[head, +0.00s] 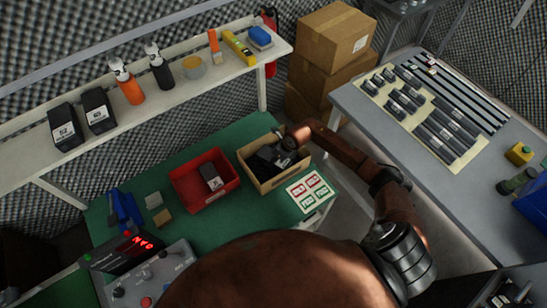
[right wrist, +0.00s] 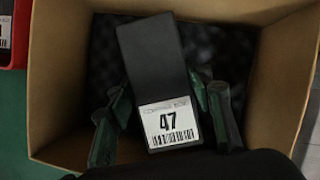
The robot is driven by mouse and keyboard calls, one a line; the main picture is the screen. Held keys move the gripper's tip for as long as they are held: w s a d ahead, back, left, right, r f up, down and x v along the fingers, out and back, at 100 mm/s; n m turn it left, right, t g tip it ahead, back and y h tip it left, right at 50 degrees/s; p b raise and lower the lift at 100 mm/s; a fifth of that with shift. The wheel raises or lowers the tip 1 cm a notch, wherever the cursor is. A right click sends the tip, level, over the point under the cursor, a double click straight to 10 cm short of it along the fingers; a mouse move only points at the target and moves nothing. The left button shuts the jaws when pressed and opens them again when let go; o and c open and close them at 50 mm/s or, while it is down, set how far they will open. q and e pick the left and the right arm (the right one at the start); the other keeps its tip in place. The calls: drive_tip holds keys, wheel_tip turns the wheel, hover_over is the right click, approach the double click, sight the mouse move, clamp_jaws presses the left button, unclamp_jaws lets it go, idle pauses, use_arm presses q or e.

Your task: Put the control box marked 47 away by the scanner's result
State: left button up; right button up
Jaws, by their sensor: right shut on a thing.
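The control box marked 47 (right wrist: 160,80) is black with a white barcode label. In the right wrist view it lies between the fingers of my right gripper (right wrist: 160,125), inside the open cardboard bin. My right gripper (head: 291,141) is shut on it, low in that cardboard bin (head: 267,187) in the head view. The gripper hides most of the box there. A panel with glowing red characters (head: 141,245) stands at the lower left; I cannot read them surely. My left gripper is not in view.
A red bin (head: 187,201) left of the cardboard bin holds one black labelled box (head: 211,177). A card with red and green marks (head: 309,190) lies at the green table's right end. A shelf (head: 190,88) with bottles and boxes runs behind. A grey table (head: 365,125) stands right.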

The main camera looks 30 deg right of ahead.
drive_tip(key=shift+f, duration=0.45)
drive_tip(key=o, duration=1.6)
drive_tip(key=shift+r, duration=0.2)
drive_tip(key=p+v, duration=0.1)
drive_tip(key=v, duration=1.1)
drive_tip(key=shift+r+p, duration=0.35)
drive_tip(key=shift+p, duration=0.05)
